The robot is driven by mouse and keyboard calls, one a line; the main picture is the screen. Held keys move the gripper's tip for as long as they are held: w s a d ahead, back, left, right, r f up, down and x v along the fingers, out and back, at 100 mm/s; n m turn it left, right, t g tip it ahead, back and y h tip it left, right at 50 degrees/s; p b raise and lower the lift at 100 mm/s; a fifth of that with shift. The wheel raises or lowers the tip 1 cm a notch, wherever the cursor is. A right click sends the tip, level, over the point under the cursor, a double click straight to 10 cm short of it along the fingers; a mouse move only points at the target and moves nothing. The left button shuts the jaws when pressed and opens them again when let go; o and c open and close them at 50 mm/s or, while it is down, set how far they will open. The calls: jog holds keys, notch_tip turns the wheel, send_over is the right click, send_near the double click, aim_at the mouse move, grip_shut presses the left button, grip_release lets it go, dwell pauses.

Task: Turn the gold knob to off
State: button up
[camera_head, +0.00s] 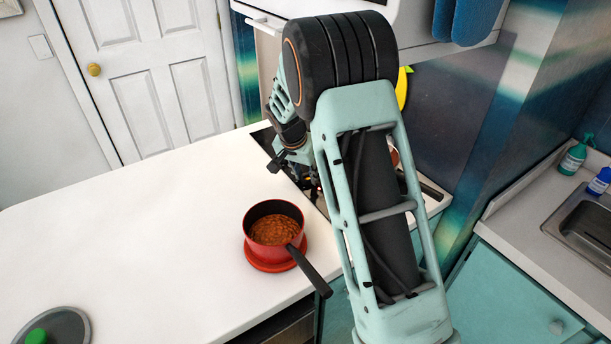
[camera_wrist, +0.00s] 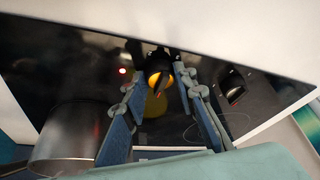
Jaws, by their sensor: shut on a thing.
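The gold knob (camera_wrist: 157,82) shows in the wrist view on a black glass cooktop (camera_wrist: 75,65), with a dark upper part and gold sides. My gripper (camera_wrist: 159,75) is around it, one finger at each side, and is shut on it. A red light (camera_wrist: 122,71) glows on the glass to the left of the knob. In the head view my gripper (camera_head: 284,160) is low over the cooktop edge, and my arm hides the gold knob.
A second, dark knob (camera_wrist: 234,85) is to the right in the wrist view. A metal pot (camera_wrist: 72,132) is at the lower left there. A red pot of brown food (camera_head: 274,230) stands on the white counter (camera_head: 130,220), its handle toward my arm. A lid (camera_head: 55,328) lies lower left.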

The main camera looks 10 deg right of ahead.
jog(key=shift+d+n+t+y+b, duration=0.1)
jog(key=shift+n+t+y+b, duration=0.25)
jog(key=shift+n+b, duration=0.7)
jog(key=shift+n, duration=0.35)
jog(key=o, duration=1.2)
jog(key=shift+c, duration=0.2)
jog(key=v, duration=1.2)
jog(key=shift+d, duration=0.1)
